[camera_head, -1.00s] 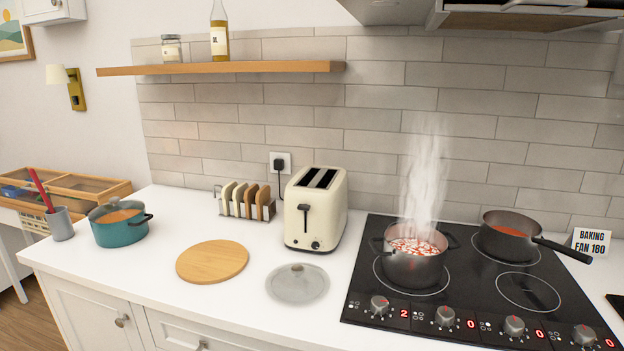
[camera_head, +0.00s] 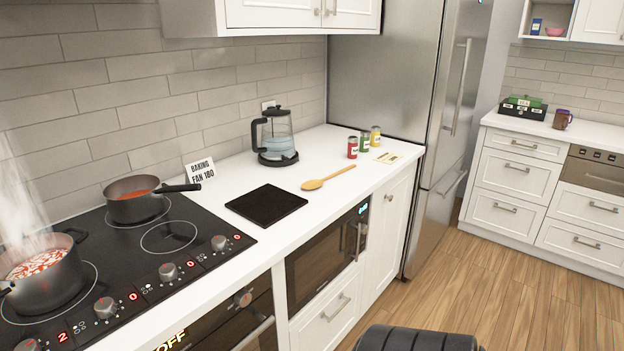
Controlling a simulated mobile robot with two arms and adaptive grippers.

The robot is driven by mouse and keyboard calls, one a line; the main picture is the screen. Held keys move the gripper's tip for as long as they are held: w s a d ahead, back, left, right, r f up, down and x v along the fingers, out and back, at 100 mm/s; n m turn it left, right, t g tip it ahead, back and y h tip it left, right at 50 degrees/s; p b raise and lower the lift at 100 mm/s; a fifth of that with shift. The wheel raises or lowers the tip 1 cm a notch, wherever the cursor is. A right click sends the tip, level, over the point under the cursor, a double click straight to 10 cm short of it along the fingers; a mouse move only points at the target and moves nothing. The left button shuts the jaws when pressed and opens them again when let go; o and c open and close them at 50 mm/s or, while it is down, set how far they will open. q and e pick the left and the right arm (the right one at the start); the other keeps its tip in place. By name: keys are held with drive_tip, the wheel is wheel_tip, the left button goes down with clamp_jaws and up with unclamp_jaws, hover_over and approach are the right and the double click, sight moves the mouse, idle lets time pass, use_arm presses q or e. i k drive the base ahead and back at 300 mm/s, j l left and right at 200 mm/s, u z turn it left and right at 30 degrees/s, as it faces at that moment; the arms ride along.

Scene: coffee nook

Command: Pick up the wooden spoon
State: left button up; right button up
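The wooden spoon (camera_head: 326,179) lies flat on the white counter in the head view, right of the stove. Its rounded bowl points left toward the black square board, and its handle runs right and back toward the small cans. Nothing touches or covers it. Neither of my grippers shows. A dark rounded part at the bottom edge seems to be mine, and no fingers can be seen on it.
A black square board (camera_head: 266,205) lies left of the spoon. A glass kettle (camera_head: 276,140) stands behind. Several small cans (camera_head: 364,144) and a card (camera_head: 387,157) sit to the right. A steaming pot (camera_head: 45,272) and a saucepan (camera_head: 137,205) stand on the stove.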

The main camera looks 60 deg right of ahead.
sight(313, 185)
drive_tip(key=z, duration=2.15)
drive_tip(key=i+l+u, duration=0.25)
drive_tip(key=i+l, duration=0.15)
